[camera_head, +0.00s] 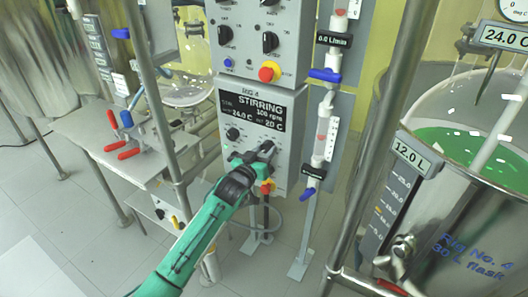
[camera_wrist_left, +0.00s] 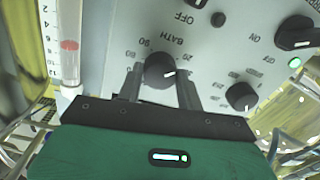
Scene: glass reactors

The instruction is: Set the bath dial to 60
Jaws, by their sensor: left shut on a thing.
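The bath dial (camera_wrist_left: 160,70) is a black knob on the grey panel of the Rig 4 control box (camera_head: 226,146). In the wrist view the panel lettering is upside down, and BATH is printed by the knob. Its white pointer line points to the right of that picture. My left gripper (camera_wrist_left: 160,84) has one finger on each side of the knob and is shut on it. In the head view my left gripper (camera_head: 262,152) reaches the lower right of the panel and hides most of the dial. The display (camera_head: 256,107) reads STIRRING, 24.0 C and SET 20 C. My right gripper is not in view.
Another black knob (camera_wrist_left: 241,96) sits beside the bath dial. A tube with blue valves (camera_head: 325,120) stands right of the box. The vessel with green liquid (camera_head: 460,145) is at the right.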

